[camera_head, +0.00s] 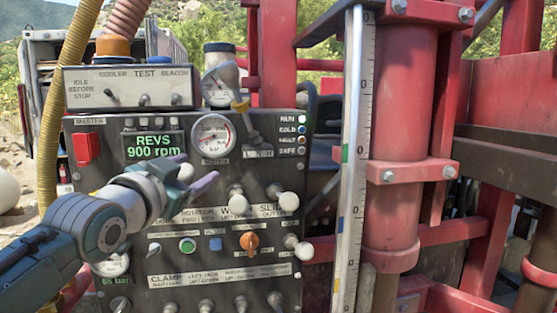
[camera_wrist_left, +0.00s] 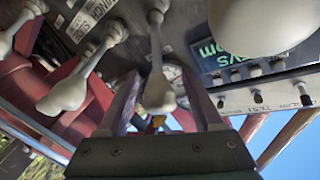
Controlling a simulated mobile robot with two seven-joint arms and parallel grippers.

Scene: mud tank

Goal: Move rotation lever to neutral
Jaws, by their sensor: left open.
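The control panel (camera_head: 150,200) carries a row of white-knobbed levers. The rotation label (camera_head: 197,215) sits in its middle row. My left gripper (camera_head: 198,170) is open in front of the panel, above that label. A white lever (camera_wrist_left: 158,90), apparently the rotation lever, shows between my open fingers in the left wrist view. In the head view its pale knob (camera_head: 186,172) shows between the fingers, and its stem is mostly hidden. I cannot tell whether a finger touches it. My right gripper is not in view.
The winch lever (camera_head: 237,190) and slide lever (camera_head: 288,201) stand close on the right. A large white knob (camera_wrist_left: 255,20) is very near the left wrist camera. More knobs line the lower panel. A red mast (camera_head: 395,150) stands to the right.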

